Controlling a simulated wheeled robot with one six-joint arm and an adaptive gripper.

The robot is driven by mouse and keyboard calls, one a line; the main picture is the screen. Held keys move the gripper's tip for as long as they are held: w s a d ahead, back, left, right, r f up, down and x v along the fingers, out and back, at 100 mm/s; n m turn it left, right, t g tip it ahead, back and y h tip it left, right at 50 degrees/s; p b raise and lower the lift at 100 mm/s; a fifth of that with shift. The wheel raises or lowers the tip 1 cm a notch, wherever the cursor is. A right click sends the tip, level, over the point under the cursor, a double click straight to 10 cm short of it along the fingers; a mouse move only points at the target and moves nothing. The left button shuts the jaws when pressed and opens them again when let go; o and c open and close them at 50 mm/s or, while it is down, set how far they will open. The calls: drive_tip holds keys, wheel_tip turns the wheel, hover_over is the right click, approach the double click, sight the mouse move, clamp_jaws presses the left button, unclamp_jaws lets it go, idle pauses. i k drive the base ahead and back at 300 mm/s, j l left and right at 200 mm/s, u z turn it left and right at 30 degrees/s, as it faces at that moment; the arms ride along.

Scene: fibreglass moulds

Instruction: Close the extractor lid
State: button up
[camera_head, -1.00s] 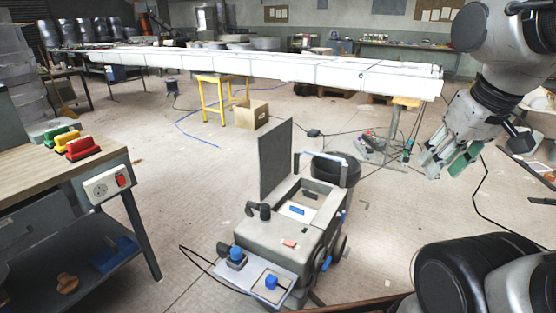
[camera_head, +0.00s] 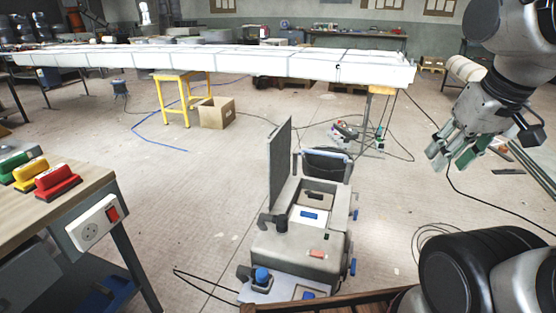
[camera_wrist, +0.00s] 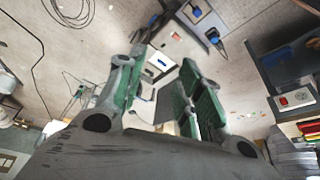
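The extractor (camera_head: 299,241) is a grey box-shaped machine on the floor, at the lower middle of the head view. Its lid (camera_head: 280,170) is a flat dark grey panel standing upright along the left side of the opening. The open top shows a pale inside with a blue label (camera_head: 310,216). My gripper (camera_head: 452,150) hangs in the air at the right, well apart from the extractor and lid. In the wrist view its green-padded fingers (camera_wrist: 157,95) are spread with nothing between them. Part of the extractor (camera_wrist: 160,64) shows beyond them.
A workbench (camera_head: 95,196) with red, yellow and green tools and a socket box stands at the left. A long white mould (camera_head: 220,65) crosses the back. A cardboard box (camera_head: 217,113) stands by yellow trestles. Cables lie on the floor. The floor between workbench and extractor is mostly clear.

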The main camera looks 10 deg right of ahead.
sight(279, 145)
drive_tip(key=i+j+z, duration=0.2)
drive_tip(key=j, duration=0.4)
drive_tip(key=i+j+z, duration=0.15)
drive_tip(key=j, duration=0.45)
drive_tip(key=j+z, duration=0.2)
drive_tip(key=j, duration=0.4)
drive_tip(key=i+j+z, duration=0.15)
drive_tip(key=j, duration=0.5)
drive_tip(key=k+j, duration=0.15)
drive_tip(key=k, duration=0.35)
drive_tip(key=k+j+z, duration=0.1)
drive_tip(key=k, duration=0.4)
drive_tip(key=i+j, duration=0.1)
drive_tip(key=i, duration=0.3)
drive_tip(key=i+j, duration=0.1)
drive_tip(key=i, duration=0.3)
